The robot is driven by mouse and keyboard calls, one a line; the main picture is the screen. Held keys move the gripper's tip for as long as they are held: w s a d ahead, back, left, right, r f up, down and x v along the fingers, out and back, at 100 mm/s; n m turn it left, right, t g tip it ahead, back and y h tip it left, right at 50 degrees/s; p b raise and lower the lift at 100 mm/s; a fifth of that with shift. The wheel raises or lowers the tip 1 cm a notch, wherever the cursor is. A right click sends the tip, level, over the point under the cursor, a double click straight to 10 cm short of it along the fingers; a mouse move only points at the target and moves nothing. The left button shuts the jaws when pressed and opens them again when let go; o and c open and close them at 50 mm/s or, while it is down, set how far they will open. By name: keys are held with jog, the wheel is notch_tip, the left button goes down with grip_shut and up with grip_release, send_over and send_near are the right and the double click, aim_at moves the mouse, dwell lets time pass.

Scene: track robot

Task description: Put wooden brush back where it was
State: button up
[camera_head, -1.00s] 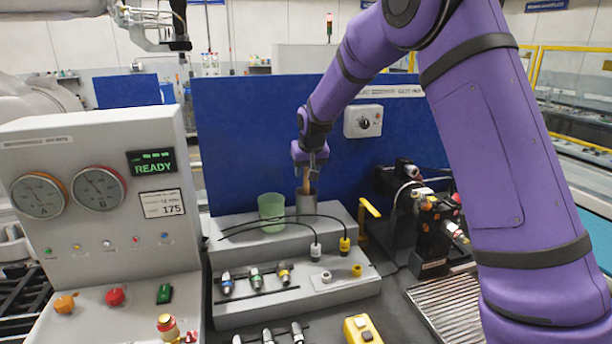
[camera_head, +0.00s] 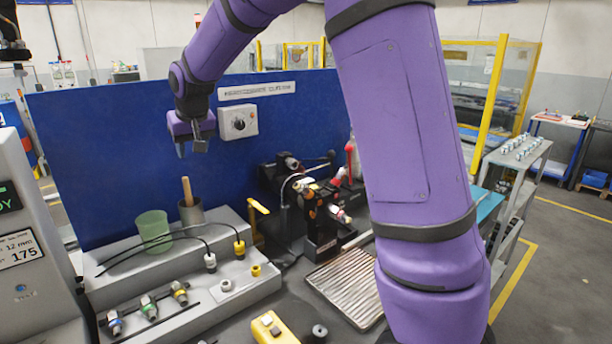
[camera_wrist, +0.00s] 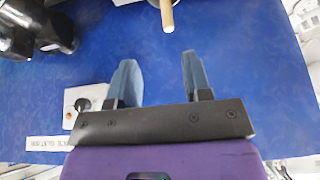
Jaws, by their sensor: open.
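The wooden brush shows as a pale wooden handle (camera_head: 187,191) standing upright in a grey metal cup (camera_head: 191,213) on the raised back step of the grey bench block. Its lower end is hidden in the cup. My gripper (camera_head: 189,150) is open and empty, above the handle and apart from it, in front of the blue panel. In the wrist view the two fingers (camera_wrist: 160,82) are spread, and the handle's end (camera_wrist: 167,16) shows beyond them at the top, with nothing between the fingers.
A green translucent cup (camera_head: 153,230) stands left of the metal cup, with black cables (camera_head: 160,240) in front. A yellow bracket (camera_head: 258,208) and a dark machine (camera_head: 315,205) stand to the right. The blue panel (camera_head: 110,150) rises close behind.

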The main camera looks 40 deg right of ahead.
jog(key=s+d+r, duration=0.3)
jog(key=s+r, duration=0.3)
jog(key=s, duration=0.5)
jog(key=s+d+f, duration=0.1)
jog(key=s, duration=1.3)
jog(key=s+d+f, duration=0.1)
jog(key=s, duration=1.4)
jog(key=shift+s+d, duration=0.3)
jog(key=shift+d, duration=0.1)
